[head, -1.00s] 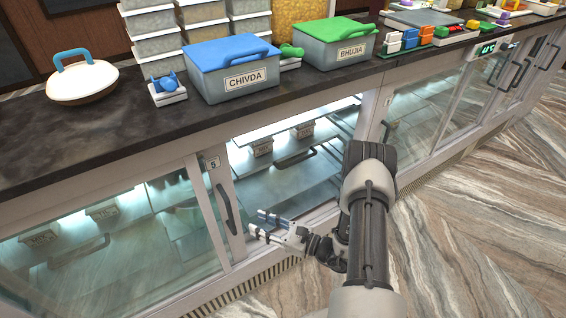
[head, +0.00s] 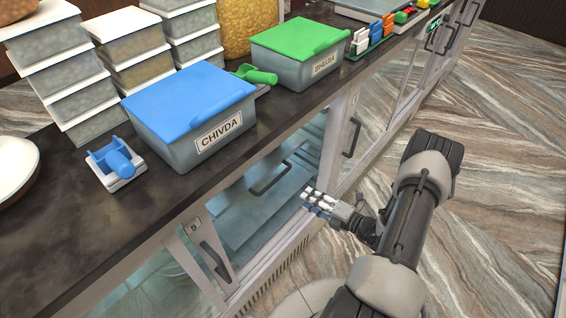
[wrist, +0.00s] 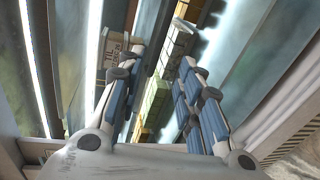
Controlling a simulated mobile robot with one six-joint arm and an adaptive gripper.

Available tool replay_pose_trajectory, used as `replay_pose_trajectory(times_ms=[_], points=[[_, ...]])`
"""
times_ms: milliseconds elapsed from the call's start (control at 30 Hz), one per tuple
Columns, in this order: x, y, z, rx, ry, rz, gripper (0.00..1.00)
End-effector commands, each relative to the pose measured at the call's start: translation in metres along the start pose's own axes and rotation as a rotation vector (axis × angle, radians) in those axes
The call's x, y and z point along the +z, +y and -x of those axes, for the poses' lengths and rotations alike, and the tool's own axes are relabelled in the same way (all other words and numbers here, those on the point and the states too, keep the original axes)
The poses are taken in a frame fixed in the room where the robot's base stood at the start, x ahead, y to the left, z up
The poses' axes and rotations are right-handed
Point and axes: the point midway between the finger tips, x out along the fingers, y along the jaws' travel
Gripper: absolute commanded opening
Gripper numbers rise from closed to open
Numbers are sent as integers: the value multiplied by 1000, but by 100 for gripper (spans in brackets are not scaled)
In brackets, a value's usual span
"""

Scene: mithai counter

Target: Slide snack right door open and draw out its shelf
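The snack cabinet's middle bay shows in the head view between a white door frame with a dark handle (head: 215,262) at lower left and another upright with a dark handle (head: 353,137) at right. The bay looks open, though clear glass is hard to rule out. Inside is a grey shelf (head: 235,217) with a dark bar handle (head: 270,178). My gripper (head: 318,203) is in front of the bay, right of the shelf handle and apart from it. In the wrist view its fingers (wrist: 155,80) are spread and hold nothing. A labelled bin (wrist: 118,48) lies beyond them.
On the dark countertop (head: 75,235) stand a blue-lidded CHIVDA box (head: 190,115), a green-lidded box (head: 300,50), a blue scoop on a stand (head: 117,163) and stacked tubs (head: 75,75). The marbled floor (head: 500,160) to the right is open.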

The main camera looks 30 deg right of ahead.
Motion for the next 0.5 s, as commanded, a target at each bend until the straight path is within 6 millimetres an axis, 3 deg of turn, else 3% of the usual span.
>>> replay_pose_trajectory(times_ms=[100, 233, 500], points=[[4, -2, 3, -9, -10, -66, 33], [3, -3, -9, -10, -7, -75, 33], [3, -5, -64, -9, -4, -70, 33]])
